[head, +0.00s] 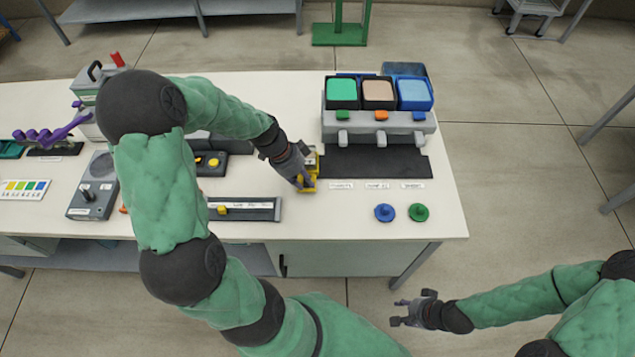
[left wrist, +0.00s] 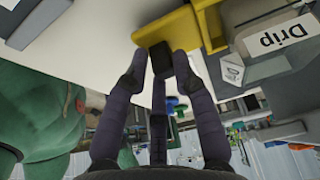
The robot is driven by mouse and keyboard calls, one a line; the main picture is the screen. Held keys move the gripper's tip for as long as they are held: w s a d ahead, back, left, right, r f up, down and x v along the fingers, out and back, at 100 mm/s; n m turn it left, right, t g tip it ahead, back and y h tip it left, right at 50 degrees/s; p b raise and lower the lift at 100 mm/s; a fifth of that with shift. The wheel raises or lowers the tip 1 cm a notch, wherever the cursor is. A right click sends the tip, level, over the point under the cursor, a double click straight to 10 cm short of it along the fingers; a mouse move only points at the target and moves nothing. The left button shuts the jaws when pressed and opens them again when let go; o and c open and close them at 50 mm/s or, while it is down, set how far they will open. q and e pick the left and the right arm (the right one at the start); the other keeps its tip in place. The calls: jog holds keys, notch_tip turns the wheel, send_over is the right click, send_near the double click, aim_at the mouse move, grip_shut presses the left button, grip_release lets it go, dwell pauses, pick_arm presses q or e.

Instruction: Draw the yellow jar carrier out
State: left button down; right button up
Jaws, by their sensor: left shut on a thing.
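The yellow jar carrier (head: 312,162) is at the left side of the dispenser unit on the white bench, partly covered by my gripper. My left gripper (head: 303,182) reaches in from the left and is shut on it. In the left wrist view my two fingers (left wrist: 160,62) close at the lower edge of the yellow carrier (left wrist: 190,27). Whether a jar is inside it cannot be seen. My right gripper (head: 397,311) is open and empty, over the floor in front of the bench.
The grey dispenser (head: 375,127) with green, tan and blue tops stands on the right, a dark mat (head: 400,163) before it. A blue knob (head: 384,212) and green knob (head: 418,212) sit near the front edge. A slotted panel (head: 245,208) lies left.

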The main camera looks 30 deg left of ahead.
pick_arm(q)
jog(key=shift+w+a+r, duration=0.2)
jog(key=shift+a+r, duration=0.2)
jog(key=shift+a, duration=0.25)
jog(key=c, duration=1.2)
grip_release()
jog(key=shift+o, duration=0.2)
jog(key=shift+f, duration=0.15)
jog(key=shift+s+d, duration=0.1)
jog(key=v, duration=1.2)
